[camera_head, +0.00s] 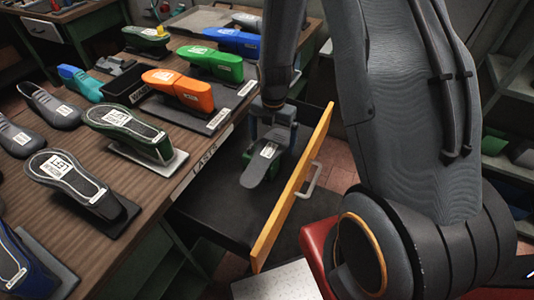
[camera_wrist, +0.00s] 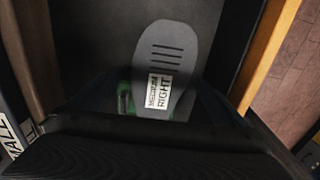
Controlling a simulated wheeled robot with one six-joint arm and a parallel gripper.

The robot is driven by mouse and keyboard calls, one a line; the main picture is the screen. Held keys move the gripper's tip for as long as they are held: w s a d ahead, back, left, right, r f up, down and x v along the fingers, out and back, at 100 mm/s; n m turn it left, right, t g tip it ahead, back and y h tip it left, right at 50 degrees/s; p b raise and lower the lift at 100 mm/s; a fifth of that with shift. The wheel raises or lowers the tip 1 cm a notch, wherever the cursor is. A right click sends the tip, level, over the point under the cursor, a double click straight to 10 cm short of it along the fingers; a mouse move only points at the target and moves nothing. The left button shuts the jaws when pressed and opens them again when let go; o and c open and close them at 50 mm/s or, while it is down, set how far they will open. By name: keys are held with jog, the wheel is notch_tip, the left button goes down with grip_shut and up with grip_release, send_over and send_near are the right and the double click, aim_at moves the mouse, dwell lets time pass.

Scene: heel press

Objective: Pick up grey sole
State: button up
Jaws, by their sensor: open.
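The grey sole (camera_head: 258,169) lies in the open dark drawer (camera_head: 222,198), toe end facing the camera in the head view. In the wrist view the sole (camera_wrist: 172,52) shows a slotted upper part and a white label (camera_wrist: 159,91) reading MEDIUM RIGHT. Something green (camera_wrist: 124,90) shows beside and partly under its label end. My gripper (camera_head: 271,143) is open and points down over the label end of the sole. Whether its fingers touch the sole cannot be told. My gripper's dark body hides the lower end of the sole in the wrist view.
The drawer's wooden front (camera_head: 292,190) with a metal handle (camera_head: 314,181) stands close right of my gripper. The workbench (camera_head: 100,210) at left holds several shoe lasts and soles, including an orange one (camera_head: 180,90) and a green one (camera_head: 211,62). A red box (camera_head: 318,250) is near my arm.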

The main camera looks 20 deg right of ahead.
jog(key=shift+f, duration=0.3)
dwell(0.4)
jog(key=shift+c, duration=0.5)
jog(key=c, duration=1.1)
